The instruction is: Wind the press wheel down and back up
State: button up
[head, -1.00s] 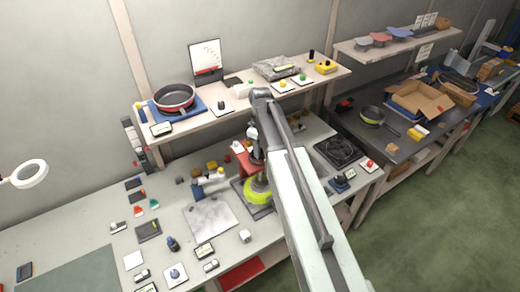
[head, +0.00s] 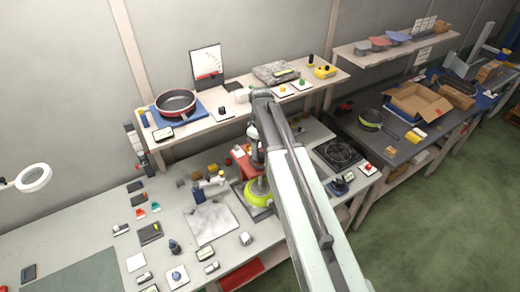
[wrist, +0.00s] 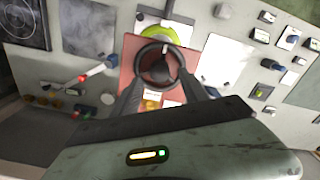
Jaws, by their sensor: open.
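The press wheel is a dark ring (wrist: 157,63) with a hub and a pointed spoke, seen from above in the wrist view. Below it is the press's red body (wrist: 128,70); the red part also shows in the head view (head: 240,152). A lime-green round piece (wrist: 165,30) sits at the press's base, and it shows in the head view (head: 257,190). My gripper (wrist: 160,82) is open, with one dark finger on each side of the wheel's near part. I cannot tell whether the fingers touch the rim. My arm partly hides the press in the head view.
A bench (head: 95,232) with several small parts surrounds the press. A black hotplate (head: 338,153) stands to its right. A shelf (head: 190,143) behind holds a red pan (head: 176,102). A grey plate (head: 212,222) lies in front left of the press.

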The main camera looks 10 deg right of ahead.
aim_at(260, 156)
notch_tip(260, 156, up, 5)
jog(key=p, duration=0.4)
jog(key=shift+r, duration=0.2)
jog(key=shift+f, duration=0.15)
jog(key=shift+s, duration=0.3)
jog(key=s+a+m+t, duration=0.1)
jog(key=s+a+m, duration=0.1)
jog(key=s+m, duration=0.8)
jog(key=s+f+b, duration=0.2)
jog(key=f+b, duration=0.8)
jog(key=s+f+n+b, duration=0.1)
jog(key=s+f+b, duration=0.1)
jog(key=f+b, duration=0.9)
jog(key=shift+s+d+g, duration=0.15)
jog(key=shift+s+g, duration=0.05)
jog(key=shift+g, duration=0.2)
